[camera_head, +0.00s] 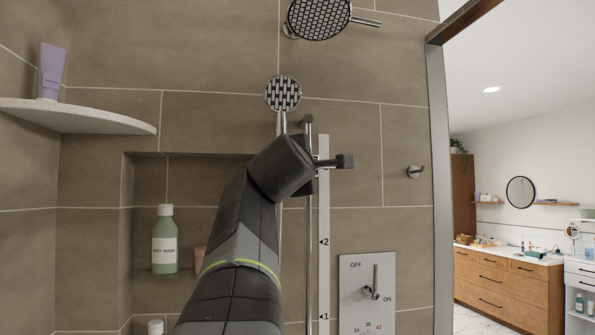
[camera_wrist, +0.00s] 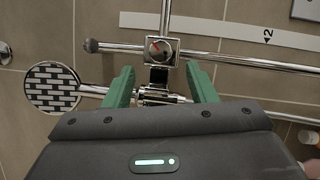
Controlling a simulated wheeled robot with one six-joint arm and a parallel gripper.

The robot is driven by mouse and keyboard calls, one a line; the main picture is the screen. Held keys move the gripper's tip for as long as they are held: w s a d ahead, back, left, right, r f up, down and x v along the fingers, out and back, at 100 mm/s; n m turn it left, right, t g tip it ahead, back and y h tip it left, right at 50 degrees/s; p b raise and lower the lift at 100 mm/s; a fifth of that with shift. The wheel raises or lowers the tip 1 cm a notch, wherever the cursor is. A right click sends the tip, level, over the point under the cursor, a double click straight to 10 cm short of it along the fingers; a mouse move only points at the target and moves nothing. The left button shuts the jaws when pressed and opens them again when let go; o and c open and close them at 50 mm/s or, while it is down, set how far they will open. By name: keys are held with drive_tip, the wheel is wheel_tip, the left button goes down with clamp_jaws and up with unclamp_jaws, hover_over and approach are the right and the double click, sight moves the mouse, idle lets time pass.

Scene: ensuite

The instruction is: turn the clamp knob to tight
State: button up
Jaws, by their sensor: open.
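The clamp knob (camera_wrist: 159,48) shows in the wrist view as a small round face with a red mark, set in a chrome clamp on the slide rail (camera_wrist: 240,60). My gripper (camera_wrist: 160,74) is open, with its two green fingers pointing toward the clamp. The knob lies just beyond the fingertips, roughly centred between them and apart from both. The hand shower (camera_wrist: 52,88) is beside the clamp, its handle running toward the space between the fingers. In the head view my arm hides the gripper's fingers and most of the clamp; the hand shower (camera_head: 283,93) shows above.
A numbered strip (camera_head: 323,240) runs beside the rail. A mixer plate (camera_head: 352,276) with a lever is at lower right, and a wall hook (camera_head: 414,172) is further right. A green bottle (camera_head: 165,242) stands in the niche. A corner shelf (camera_head: 90,116) is at left.

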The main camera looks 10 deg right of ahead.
drive_tip(key=r+b+v, duration=0.1)
drive_tip(key=v, duration=0.7)
drive_tip(key=shift+s+f+b, duration=0.35)
drive_tip(key=shift+f, duration=0.2)
drive_tip(key=shift+a, duration=0.15)
drive_tip(key=p+x, duration=0.3)
drive_tip(key=x, duration=1.1)
drive_tip(key=shift+p, duration=0.3)
drive_tip(key=shift+s, duration=0.1)
